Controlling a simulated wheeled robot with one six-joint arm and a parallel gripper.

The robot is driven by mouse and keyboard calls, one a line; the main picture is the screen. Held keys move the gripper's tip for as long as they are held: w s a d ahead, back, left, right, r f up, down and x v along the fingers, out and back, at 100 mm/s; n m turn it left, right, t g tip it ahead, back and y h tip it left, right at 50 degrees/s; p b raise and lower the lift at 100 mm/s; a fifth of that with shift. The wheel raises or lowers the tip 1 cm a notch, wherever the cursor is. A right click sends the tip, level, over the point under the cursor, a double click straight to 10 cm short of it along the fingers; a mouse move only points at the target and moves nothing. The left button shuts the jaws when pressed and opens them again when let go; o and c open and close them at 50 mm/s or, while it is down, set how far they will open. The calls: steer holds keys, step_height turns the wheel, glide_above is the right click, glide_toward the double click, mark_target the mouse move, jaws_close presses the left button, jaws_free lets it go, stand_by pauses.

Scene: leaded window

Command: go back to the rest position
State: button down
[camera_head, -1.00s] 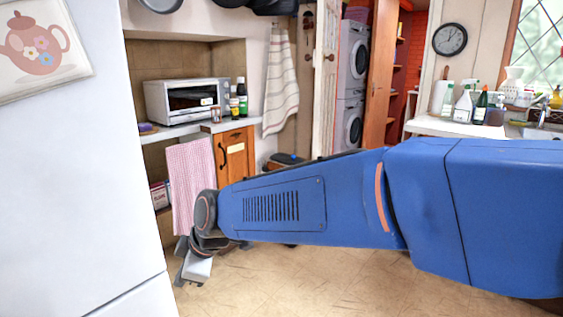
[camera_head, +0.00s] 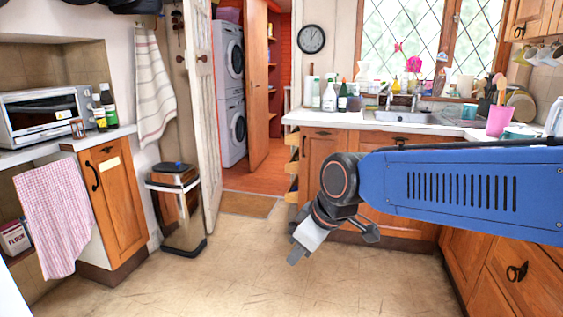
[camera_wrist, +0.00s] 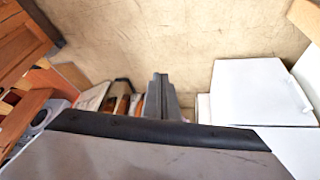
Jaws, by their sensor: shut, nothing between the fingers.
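My gripper (camera_head: 297,254) hangs at the end of my blue arm, in the middle of the head view. It points down and to the left, over the open floor in front of the sink cabinets. In the wrist view my gripper's dark fingers (camera_wrist: 160,98) are together, with nothing visible between them. No object is held.
The sink counter (camera_head: 345,120) stands behind my arm, with wooden cabinets (camera_head: 500,285) at right. A bin (camera_head: 178,208) stands by the open door (camera_head: 203,110). A toaster oven (camera_head: 40,112) is at left.

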steer(key=s+d+f+m+h, duration=0.1)
steer(key=s+d+f+m, duration=0.1)
steer(key=d, duration=0.6)
steer(key=s+d+f+m+h, duration=0.1)
steer(key=s+d+f+m, duration=0.1)
steer(key=s+d+m, duration=0.3)
steer(key=s+d+f+m+t+h, duration=0.1)
steer(key=s+d+f+m+h, duration=0.1)
steer(key=s+d+m, duration=0.2)
steer(key=s+d, duration=0.3)
steer(key=d, duration=0.5)
steer(key=shift+s+d+f, duration=0.25)
steer(key=shift+d, duration=0.1)
steer(key=c, duration=2.4)
jaws_free()
steer(key=shift+c, duration=0.2)
